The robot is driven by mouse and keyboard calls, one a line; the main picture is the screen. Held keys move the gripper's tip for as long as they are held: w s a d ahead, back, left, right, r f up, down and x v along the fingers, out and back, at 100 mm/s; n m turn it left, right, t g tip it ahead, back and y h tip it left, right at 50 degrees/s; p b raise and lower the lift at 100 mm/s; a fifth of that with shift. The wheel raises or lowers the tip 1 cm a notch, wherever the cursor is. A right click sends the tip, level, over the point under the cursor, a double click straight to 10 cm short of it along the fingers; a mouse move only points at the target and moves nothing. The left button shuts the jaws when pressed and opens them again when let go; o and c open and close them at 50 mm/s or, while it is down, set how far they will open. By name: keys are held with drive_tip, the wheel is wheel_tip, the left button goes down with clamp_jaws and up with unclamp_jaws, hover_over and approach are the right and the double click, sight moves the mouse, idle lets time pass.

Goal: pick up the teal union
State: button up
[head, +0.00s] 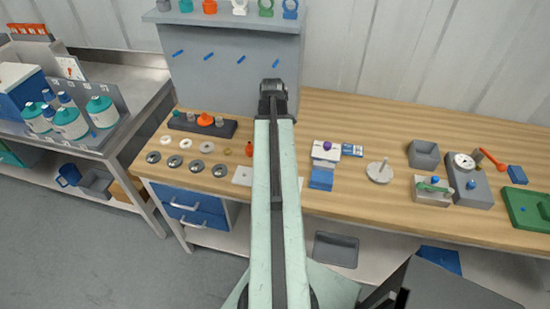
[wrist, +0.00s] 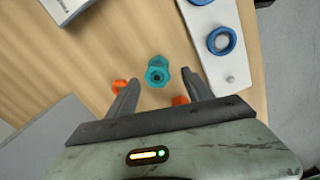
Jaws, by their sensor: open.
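The teal union (wrist: 157,72) is on the wooden bench top in the wrist view, with its round open end facing the camera. My gripper (wrist: 160,79) is open, with one finger to the left of the union and the other to the right. The union shows in the gap near the fingertips, and neither finger visibly touches it. In the head view my own arm covers the middle of the bench. I cannot make out the union or my gripper there.
Orange pieces (wrist: 119,86) lie close by both fingers. A white plate (wrist: 205,18) with blue rings (wrist: 222,41) lies to the right, near the bench edge. A grey surface (wrist: 42,140) is at lower left. Bare wood (wrist: 90,60) shows left of the union.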

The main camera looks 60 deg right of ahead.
drive_tip(key=f+b, duration=0.5)
drive_tip(key=shift+s+d+f, duration=0.1)
drive_tip(key=shift+d+f, duration=0.05)
drive_tip(key=shift+d, duration=0.05)
drive_tip(key=shift+r, duration=0.2)
clamp_jaws()
wheel_tip(320, 180, up, 15)
drive_tip(key=p, duration=1.5)
